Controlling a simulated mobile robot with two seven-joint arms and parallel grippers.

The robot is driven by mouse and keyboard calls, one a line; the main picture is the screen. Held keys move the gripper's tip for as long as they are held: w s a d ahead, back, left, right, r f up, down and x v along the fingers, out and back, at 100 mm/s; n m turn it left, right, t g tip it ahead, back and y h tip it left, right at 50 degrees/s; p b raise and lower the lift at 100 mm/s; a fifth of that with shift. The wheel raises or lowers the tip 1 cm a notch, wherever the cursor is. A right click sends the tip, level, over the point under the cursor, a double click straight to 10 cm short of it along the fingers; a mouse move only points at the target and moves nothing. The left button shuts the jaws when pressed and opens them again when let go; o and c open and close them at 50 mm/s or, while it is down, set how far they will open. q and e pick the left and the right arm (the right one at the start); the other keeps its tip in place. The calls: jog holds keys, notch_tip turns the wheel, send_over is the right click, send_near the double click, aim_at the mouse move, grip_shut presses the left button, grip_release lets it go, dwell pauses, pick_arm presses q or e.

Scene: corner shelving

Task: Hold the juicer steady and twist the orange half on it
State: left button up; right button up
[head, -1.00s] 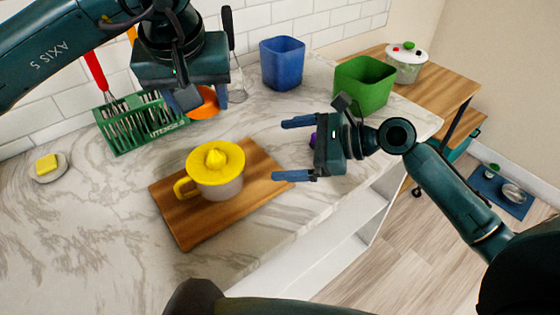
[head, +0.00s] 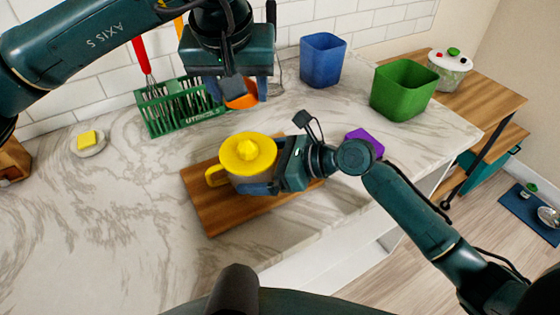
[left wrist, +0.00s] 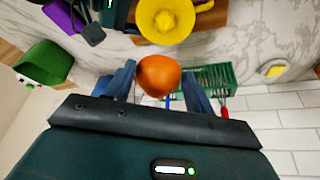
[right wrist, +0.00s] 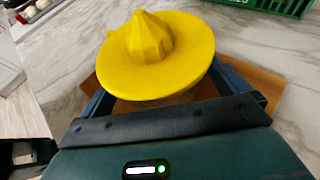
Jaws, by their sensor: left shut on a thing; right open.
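The juicer (head: 248,153) has a yellow ribbed top and a handle on its left, and stands upright on a wooden cutting board (head: 210,213). My right gripper (head: 258,170) is open around the juicer's body from the right. In the right wrist view the yellow top (right wrist: 155,55) sits between its fingers, and contact is hidden. My left gripper (head: 232,95) is shut on the orange half (head: 241,97) and holds it in the air above and behind the juicer. The orange half (left wrist: 165,76) shows between its fingers in the left wrist view.
A green utensil rack (head: 183,112) stands behind the board. A blue bin (head: 322,60) and a green bin (head: 403,90) stand at the back right. A purple thing (head: 366,142) lies right of my right gripper. A dish with a yellow sponge (head: 88,143) is at left.

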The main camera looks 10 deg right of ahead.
jog(key=shift+w+a+f, duration=0.2)
jog(key=shift+a, duration=0.3)
jog(key=c, duration=0.8)
jog(key=shift+o, duration=0.2)
jog(key=o, duration=0.8)
jog(key=shift+c, duration=0.2)
jog(key=c, duration=0.7)
